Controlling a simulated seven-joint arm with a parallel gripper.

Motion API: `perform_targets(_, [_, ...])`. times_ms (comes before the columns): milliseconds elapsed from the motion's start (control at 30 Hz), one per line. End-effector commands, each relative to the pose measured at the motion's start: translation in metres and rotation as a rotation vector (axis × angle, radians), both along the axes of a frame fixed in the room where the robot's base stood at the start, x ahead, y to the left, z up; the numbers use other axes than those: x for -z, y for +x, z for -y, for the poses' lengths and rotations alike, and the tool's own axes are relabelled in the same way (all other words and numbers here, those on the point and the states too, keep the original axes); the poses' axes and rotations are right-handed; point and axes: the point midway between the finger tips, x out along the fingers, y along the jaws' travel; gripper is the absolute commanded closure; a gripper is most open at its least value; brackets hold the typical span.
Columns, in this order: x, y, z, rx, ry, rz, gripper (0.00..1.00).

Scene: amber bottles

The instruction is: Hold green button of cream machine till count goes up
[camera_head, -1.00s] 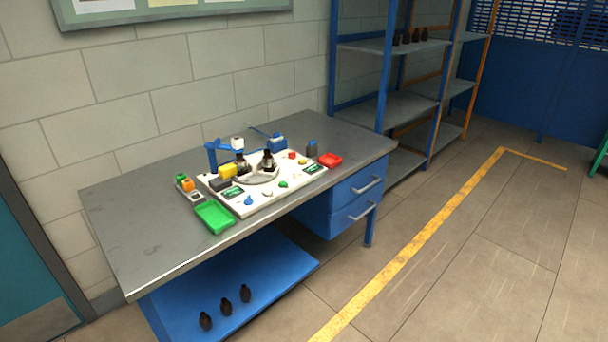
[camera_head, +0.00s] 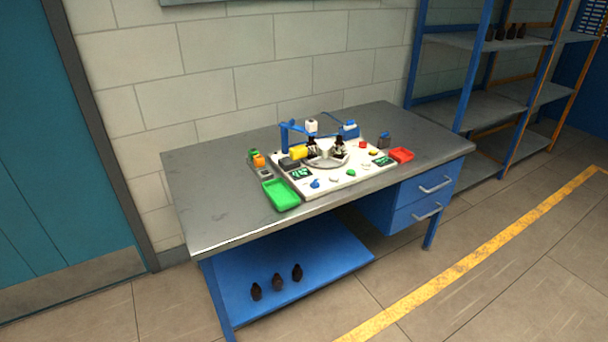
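The cream machine (camera_head: 318,187) stands on the grey metal workbench (camera_head: 215,200). A small green button (camera_head: 351,173) sits on its front part, right of the middle. Other controls near it are a blue knob (camera_head: 315,184), a white button (camera_head: 334,179), a yellow button (camera_head: 373,152) and a red button (camera_head: 362,144). Two dark displays (camera_head: 301,173) (camera_head: 384,161) show green marks too small to read. Dark bottles (camera_head: 340,147) stand on the machine's round plate (camera_head: 322,162). My gripper is not in view.
A green tray (camera_head: 281,195) lies left of the machine and a red tray (camera_head: 402,155) right of it. Dark bottles (camera_head: 277,282) stand on the blue lower shelf (camera_head: 335,268). Blue drawers (camera_head: 425,200) hang under the bench's right side. The floor in front is clear.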

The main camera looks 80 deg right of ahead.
Motion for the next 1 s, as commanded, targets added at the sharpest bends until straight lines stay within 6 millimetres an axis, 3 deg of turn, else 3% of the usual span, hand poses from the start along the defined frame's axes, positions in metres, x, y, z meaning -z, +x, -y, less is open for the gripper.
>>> perform_targets(367, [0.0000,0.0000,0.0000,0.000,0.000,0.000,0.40])
perform_targets(1000, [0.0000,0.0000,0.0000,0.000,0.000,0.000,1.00])
